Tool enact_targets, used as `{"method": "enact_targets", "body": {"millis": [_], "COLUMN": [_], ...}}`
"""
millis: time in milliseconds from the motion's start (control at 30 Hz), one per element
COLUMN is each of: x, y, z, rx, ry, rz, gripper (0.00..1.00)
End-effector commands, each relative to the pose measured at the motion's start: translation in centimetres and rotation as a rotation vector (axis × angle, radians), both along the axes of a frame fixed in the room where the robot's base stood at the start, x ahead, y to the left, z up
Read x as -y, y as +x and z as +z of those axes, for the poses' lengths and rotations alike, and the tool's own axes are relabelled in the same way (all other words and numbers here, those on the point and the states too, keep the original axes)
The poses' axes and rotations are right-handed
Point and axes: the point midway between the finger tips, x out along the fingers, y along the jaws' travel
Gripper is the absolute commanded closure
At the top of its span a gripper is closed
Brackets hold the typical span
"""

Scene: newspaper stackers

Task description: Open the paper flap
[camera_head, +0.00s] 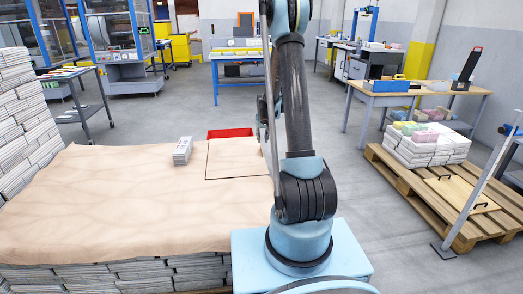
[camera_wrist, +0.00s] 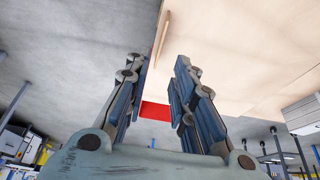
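Tan paper (camera_head: 110,190) covers a wide stack of newspapers. The square paper flap (camera_head: 235,158) is outlined at the sheet's back right and looks flat; my arm hides part of its right side. In the wrist view the paper (camera_wrist: 240,45) fills the upper right, with a thin raised-looking edge (camera_wrist: 161,35) that may be the flap's. My gripper (camera_wrist: 157,72) is open and empty, its two fingers apart on either side of a red box (camera_wrist: 155,111). I cannot tell how far it is from the flap. The gripper cannot be made out in the head view.
The red box (camera_head: 229,133) sits just behind the flap. A small newspaper bundle (camera_head: 183,151) lies on the paper left of the flap. A tall newspaper stack (camera_head: 22,125) stands at the left. A pallet (camera_head: 440,190) with bundles is at the right. Floor between is open.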

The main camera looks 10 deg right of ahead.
Motion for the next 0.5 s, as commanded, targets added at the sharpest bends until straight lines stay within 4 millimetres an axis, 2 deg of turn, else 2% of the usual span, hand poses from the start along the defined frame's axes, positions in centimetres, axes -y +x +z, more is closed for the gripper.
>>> {"method": "enact_targets", "body": {"millis": [500], "x": [0.0], "y": [2.5], "z": [-6.1], "rx": [0.0], "ry": [0.0], "rz": [0.0], "gripper": [0.77]}}
